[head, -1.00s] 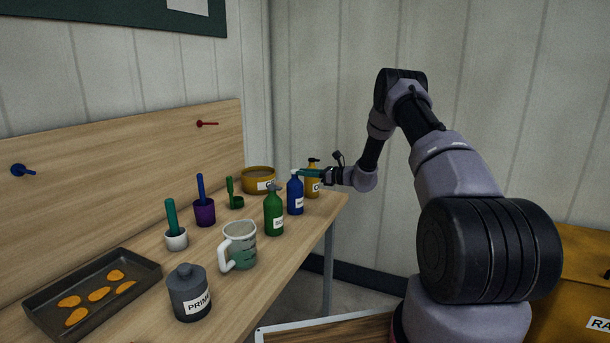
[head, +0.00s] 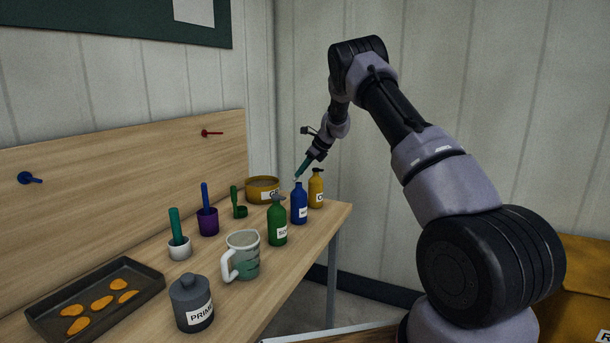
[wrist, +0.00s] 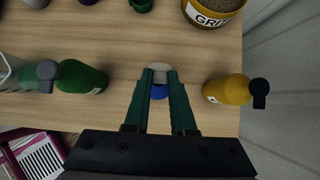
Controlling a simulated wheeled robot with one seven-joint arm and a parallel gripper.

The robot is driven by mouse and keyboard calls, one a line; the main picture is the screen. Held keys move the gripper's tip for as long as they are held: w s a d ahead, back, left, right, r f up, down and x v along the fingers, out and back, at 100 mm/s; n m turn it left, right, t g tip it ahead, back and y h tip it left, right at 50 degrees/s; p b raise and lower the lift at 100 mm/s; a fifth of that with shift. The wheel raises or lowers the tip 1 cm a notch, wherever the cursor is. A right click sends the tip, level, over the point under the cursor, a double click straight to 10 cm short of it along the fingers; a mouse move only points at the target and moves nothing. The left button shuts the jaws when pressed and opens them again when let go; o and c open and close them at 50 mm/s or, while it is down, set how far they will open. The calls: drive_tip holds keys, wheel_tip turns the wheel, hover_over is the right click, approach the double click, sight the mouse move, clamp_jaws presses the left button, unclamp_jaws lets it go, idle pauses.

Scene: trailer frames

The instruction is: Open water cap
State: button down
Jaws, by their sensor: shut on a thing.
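The blue bottle (head: 299,204) stands upright near the bench's far right end, between the green and yellow bottles. Its label is too small to read. My gripper (head: 298,178) comes down at a slant from the upper right, with its green fingertips at the top of the blue bottle. In the wrist view, the fingers are shut on a small grey cap (wrist: 160,72). Part of the blue bottle (wrist: 160,91) shows below it between the fingers. I cannot tell whether the cap still touches the bottle.
The green bottle (head: 277,222) stands to the left and the yellow bottle (head: 316,190) close to the right. A yellow round tin (head: 263,185) sits behind. A mug (head: 243,256), a dark grey jar (head: 191,303) and a tray (head: 150,282) are nearer. The bench ends just right of the bottles.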

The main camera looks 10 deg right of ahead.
drive_tip(key=shift+w+a+r+g+h, duration=0.1)
drive_tip(key=shift+w+a+g+h, duration=0.2)
drive_tip(key=shift+g+h, duration=0.3)
drive_tip(key=shift+w+a+r+g+h, duration=0.2)
drive_tip(key=shift+a+g+h, duration=0.25)
drive_tip(key=shift+h, duration=0.3)
drive_tip(key=shift+w+a+r+g+h, duration=0.1)
drive_tip(key=shift+w+a+g+h, duration=0.25)
drive_tip(key=shift+h, duration=0.3)
drive_tip(key=shift+s, duration=0.1)
drive_tip(key=shift+f, duration=0.1)
drive_tip(key=c, duration=0.7)
unclamp_jaws()
drive_tip(key=r, duration=0.3)
drive_tip(key=d+r, duration=0.1)
drive_tip(key=r, duration=0.3)
drive_tip(key=s+r, duration=0.1)
drive_tip(key=r, duration=0.2)
drive_tip(key=shift+d+r, duration=0.25)
drive_tip(key=shift+r, duration=0.15)
drive_tip(key=shift+r, duration=0.1)
